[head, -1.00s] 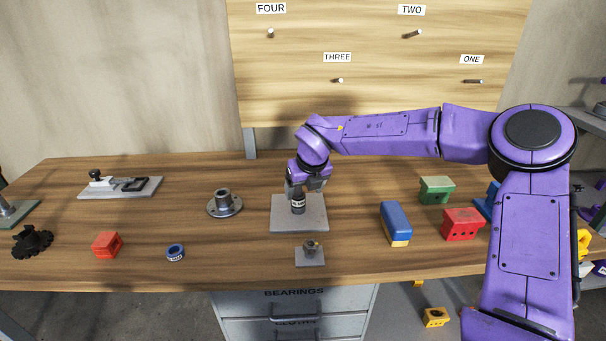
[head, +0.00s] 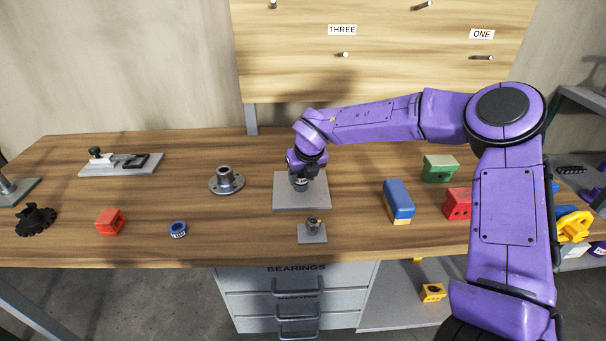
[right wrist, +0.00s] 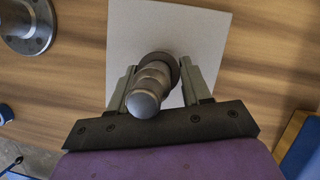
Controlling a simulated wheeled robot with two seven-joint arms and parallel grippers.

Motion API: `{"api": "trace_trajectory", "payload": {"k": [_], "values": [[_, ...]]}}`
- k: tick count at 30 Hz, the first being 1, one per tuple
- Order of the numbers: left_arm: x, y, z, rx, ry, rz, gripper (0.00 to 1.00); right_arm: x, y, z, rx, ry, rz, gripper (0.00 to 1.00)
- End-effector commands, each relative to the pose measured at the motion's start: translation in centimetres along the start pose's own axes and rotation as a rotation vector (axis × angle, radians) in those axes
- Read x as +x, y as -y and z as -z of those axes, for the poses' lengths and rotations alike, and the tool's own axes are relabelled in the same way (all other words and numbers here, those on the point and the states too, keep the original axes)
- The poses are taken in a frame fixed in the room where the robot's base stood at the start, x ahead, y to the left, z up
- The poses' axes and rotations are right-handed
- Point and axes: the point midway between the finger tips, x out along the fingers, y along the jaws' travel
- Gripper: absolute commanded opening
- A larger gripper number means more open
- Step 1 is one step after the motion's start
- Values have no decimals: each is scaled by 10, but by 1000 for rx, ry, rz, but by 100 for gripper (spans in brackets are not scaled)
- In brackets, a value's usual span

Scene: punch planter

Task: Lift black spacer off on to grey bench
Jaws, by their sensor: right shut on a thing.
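A grey plate (head: 315,201) lies on the wooden bench top (head: 140,240) near its middle. A post (right wrist: 145,100) with a rounded grey top stands on it, seen from above between my right gripper's fingers. A dark ring, which looks like the black spacer (right wrist: 166,60), sits around the post near the plate; my gripper and the post partly hide it. My right gripper (head: 301,179) points down over the plate and is shut on the black spacer, with a finger on each side. My left gripper is not in view.
A flanged hub (head: 227,181) stands left of the plate and a small grey block with a fitting (head: 312,235) in front. A blue-and-yellow block (head: 398,203) stands to the right. A blue ring (head: 178,229) and red block (head: 109,222) lie left. Grey drawers (head: 290,300) are below.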

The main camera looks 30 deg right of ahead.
Motion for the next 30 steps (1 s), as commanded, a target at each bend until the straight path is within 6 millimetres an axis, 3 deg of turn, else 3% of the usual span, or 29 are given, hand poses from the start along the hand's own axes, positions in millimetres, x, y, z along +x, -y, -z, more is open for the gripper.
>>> {"api": "trace_trajectory", "payload": {"k": [30], "values": [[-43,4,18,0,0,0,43,-53,0,-22,0,2,-1,11]]}}
